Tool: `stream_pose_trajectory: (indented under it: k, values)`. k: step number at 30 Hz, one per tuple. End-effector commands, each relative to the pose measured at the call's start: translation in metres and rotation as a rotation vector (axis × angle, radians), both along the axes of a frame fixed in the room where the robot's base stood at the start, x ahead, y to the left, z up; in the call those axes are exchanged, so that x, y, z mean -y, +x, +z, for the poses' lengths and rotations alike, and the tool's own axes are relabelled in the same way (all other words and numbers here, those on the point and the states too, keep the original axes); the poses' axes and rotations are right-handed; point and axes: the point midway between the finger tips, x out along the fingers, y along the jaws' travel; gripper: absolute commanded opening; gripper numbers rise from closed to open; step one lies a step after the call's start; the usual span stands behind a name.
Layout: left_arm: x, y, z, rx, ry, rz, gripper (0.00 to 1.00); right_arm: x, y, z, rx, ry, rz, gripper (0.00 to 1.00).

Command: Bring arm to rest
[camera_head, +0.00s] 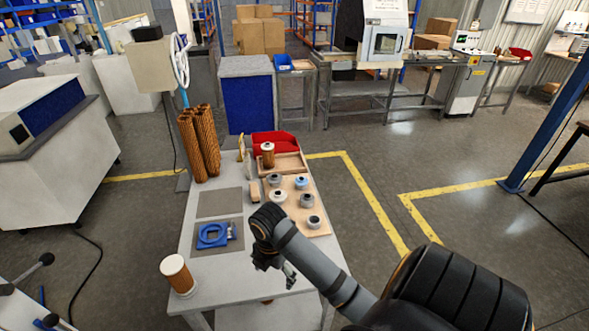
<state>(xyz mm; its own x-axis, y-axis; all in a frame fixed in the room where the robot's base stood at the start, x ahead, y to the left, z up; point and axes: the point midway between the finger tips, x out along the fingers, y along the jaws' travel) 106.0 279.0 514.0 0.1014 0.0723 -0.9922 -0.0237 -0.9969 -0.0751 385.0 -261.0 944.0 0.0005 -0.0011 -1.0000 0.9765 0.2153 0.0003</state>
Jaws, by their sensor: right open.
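My right arm comes in from the lower right and reaches over the front right of the light grey table (188,250). My right gripper (288,275) hangs at the table's front right part, pointing down, open and with nothing seen between its fingers. It is in front of the wooden board with several round caps and to the right of a blue ring-shaped fixture (205,240) on a dark mat. A filter cartridge (176,275) with a white top and brown body stands at the table's front left corner. My left gripper is not in view.
A wooden board (318,229) carries several round grey, white and blue caps. Behind it are a wooden tray (298,161) with another cartridge (267,154) and a red bin (284,140). Tall brown tubes (208,142) stand at the back left. A bare grey mat (219,202) is clear.

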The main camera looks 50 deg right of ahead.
Motion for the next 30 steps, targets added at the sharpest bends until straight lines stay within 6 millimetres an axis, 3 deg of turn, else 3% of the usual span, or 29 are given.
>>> stream_pose_trajectory:
  k: [24, 26, 30]
  values:
    - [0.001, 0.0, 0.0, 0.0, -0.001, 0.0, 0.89, 0.0, -0.001, -0.001, 0.002, -0.001, -0.011, 0.87]
    - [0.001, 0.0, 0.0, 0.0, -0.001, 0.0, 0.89, -0.002, -0.004, -0.003, 0.01, 0.0, -0.062, 0.87]
    - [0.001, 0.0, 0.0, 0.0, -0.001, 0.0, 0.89, -0.012, -0.021, -0.013, 0.075, 0.007, -0.409, 0.87]
